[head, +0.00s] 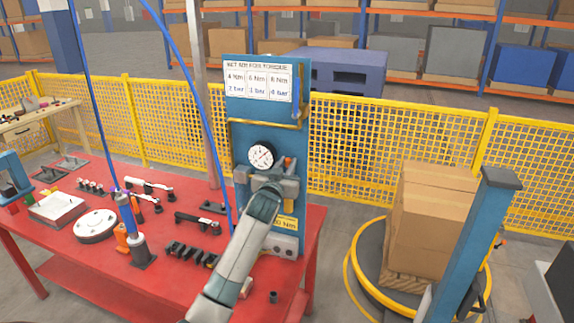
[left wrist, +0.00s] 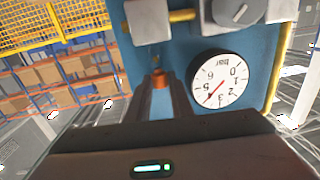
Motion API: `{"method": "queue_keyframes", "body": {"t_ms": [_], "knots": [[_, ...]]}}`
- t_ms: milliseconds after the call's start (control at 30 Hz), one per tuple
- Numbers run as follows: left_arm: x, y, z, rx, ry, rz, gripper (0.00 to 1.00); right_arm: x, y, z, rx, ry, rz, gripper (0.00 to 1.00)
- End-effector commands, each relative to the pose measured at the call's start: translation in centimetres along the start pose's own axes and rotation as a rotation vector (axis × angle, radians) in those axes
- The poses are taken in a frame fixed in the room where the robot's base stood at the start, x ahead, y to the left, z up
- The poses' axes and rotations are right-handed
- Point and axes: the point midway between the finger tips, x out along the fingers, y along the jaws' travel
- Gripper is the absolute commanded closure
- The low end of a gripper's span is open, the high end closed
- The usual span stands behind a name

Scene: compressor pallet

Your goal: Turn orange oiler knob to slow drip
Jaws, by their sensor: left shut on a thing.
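The orange oiler knob (left wrist: 158,78) sits between the two dark fingertips of my left gripper (left wrist: 159,84) in the left wrist view. The fingers are shut on it from both sides. In the head view a small orange spot of the knob (head: 289,163) shows just right of the gauge. There my left gripper (head: 284,174) is at the blue panel (head: 239,110), and its wrist hides much of the fittings below the gauge. The oiler's drip cannot be made out. My right gripper is not in view.
The round pressure gauge (head: 262,155) is close beside my left gripper; it also shows in the left wrist view (left wrist: 220,79). Grey metal blocks (left wrist: 149,20) and a grey dial are near. The red table (head: 90,255) holds several tools and parts. Cartons (head: 430,220) stand at right.

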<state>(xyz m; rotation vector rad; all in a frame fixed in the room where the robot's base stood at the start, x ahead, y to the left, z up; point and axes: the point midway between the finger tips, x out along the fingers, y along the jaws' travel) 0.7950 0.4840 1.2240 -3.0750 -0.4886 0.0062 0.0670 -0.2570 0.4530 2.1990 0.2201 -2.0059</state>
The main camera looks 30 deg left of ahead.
Motion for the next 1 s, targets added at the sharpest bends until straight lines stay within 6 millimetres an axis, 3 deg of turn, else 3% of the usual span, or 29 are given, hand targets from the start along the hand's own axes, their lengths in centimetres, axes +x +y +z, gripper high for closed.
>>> {"method": "queue_keyframes", "body": {"t_ms": [500, 933, 967, 1000], "knots": [[0.07, -0.48, -0.17, 0.007, 0.01, 0.21, 1.0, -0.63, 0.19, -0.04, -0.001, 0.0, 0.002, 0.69], [0.01, -0.51, -0.16, 0.001, 0.009, 0.237, 1.0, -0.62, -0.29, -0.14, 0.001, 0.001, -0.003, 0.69], [0.01, -0.51, -0.15, 0.001, 0.009, 0.237, 0.78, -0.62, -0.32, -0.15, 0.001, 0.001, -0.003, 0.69], [0.01, -0.51, -0.15, 0.001, 0.009, 0.237, 0.68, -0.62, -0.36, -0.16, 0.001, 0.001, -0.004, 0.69]]}}
